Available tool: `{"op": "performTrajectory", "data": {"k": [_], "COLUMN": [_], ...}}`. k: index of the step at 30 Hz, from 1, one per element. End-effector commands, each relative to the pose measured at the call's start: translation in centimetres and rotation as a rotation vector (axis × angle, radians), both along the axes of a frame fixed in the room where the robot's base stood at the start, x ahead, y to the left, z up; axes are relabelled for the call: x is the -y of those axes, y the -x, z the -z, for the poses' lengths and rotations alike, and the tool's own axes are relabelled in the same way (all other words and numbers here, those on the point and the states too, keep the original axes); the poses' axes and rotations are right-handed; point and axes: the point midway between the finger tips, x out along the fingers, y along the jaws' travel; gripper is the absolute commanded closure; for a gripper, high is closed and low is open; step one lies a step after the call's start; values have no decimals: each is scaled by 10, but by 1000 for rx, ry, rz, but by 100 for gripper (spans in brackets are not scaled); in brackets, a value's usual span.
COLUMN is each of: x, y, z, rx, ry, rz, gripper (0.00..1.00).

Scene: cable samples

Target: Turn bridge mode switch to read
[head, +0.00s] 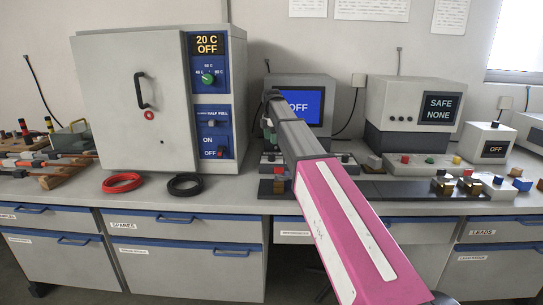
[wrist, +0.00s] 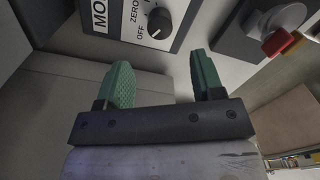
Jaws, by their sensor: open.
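The bridge's mode switch (wrist: 160,23) is a dark round knob on a pale panel (wrist: 101,17) in the wrist view. Lettering beside it reads "MO", cut off, plus "ZERO" and "OFF"; no "read" label shows. A small white mark sits on the knob, near the OFF side. My gripper (wrist: 161,63) is open and empty, its green pads apart, below the knob in the picture and not touching it. In the head view the instrument with a blue screen (head: 302,106) reading OFF stands behind my arm, which hides its controls.
A white oven (head: 135,105) stands to the left, reading 20 C OFF. A grey instrument (head: 399,101) reading SAFE NONE stands to the right. Red (head: 122,182) and black (head: 185,185) cable coils lie on the bench. In the wrist view a red-tipped part (wrist: 279,42) is near the right finger.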

Motion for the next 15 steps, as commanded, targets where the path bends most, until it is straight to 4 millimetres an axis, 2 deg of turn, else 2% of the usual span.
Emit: {"op": "performTrajectory", "data": {"k": [9,15], "x": [0,0], "y": [1,0], "z": [57,82], "rx": [-1,0], "ry": [0,0], "rz": [0,0], "gripper": [39,39]}}
